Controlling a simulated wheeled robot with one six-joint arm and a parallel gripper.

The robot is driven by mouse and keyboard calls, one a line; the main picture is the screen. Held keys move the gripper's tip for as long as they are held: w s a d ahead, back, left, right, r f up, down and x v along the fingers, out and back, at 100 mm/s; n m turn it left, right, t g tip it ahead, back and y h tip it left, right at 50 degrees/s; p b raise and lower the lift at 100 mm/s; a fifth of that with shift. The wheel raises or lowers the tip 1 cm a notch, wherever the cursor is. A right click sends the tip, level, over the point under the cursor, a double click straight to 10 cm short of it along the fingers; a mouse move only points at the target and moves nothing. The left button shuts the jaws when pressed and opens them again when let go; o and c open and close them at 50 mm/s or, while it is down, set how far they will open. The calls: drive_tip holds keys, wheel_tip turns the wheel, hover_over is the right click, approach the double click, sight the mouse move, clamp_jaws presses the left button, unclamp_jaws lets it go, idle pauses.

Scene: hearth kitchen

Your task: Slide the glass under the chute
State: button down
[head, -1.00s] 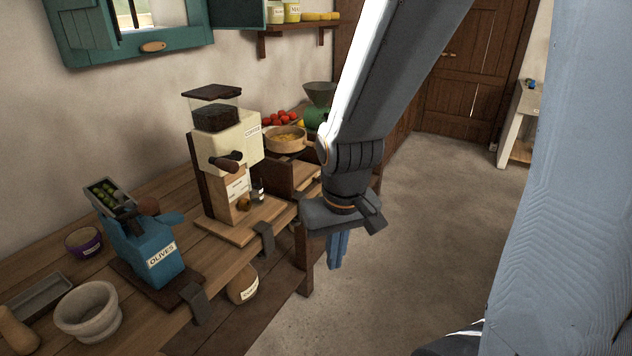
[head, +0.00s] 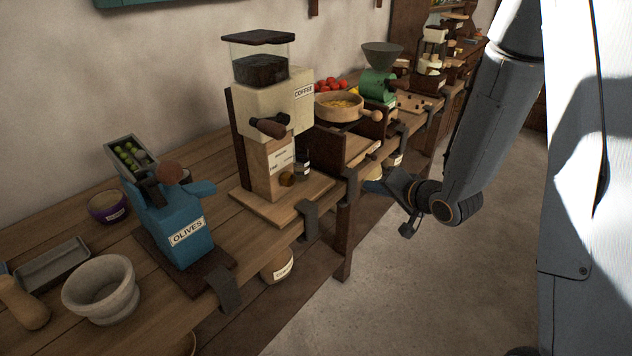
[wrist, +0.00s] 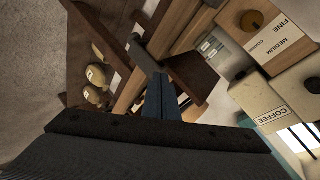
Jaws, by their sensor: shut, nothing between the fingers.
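The cream and wood coffee grinder (head: 272,110) stands on the bench on a wooden base, with a dark hopper on top. A small dark glass-like jar with a pale label (head: 302,163) stands on or behind that base, right of the grinder body; it also shows in the wrist view (wrist: 209,46). I cannot make out a chute clearly. My gripper (head: 372,187) is off the front edge of the bench, right of the grinder and apart from the jar. In the wrist view its blue fingers (wrist: 165,95) are together and empty.
A blue olive press (head: 182,225), a stone mortar (head: 100,290) and a purple bowl (head: 108,206) stand left. A wooden bowl (head: 340,106) and a green grinder (head: 378,85) stand right. Dark clamps (head: 310,222) grip the bench's front edge. The floor (head: 400,290) in front is clear.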

drive_tip(key=s+a+f+m+t+y+b, duration=0.1)
drive_tip(key=a+f+m+y+b, duration=0.1)
drive_tip(key=a+y, duration=0.25)
drive_tip(key=m+y+p, duration=0.1)
drive_tip(key=y+p, duration=0.1)
drive_tip(key=y, duration=0.1)
approach(307, 168)
drive_tip(key=x, duration=0.5)
drive_tip(key=shift+w+a, duration=0.2)
drive_tip(key=shift+a, duration=0.2)
drive_tip(key=shift+w+a, duration=0.25)
drive_tip(key=x, duration=0.2)
drive_tip(key=shift+w+a, duration=0.25)
drive_tip(key=shift+s+d, duration=0.1)
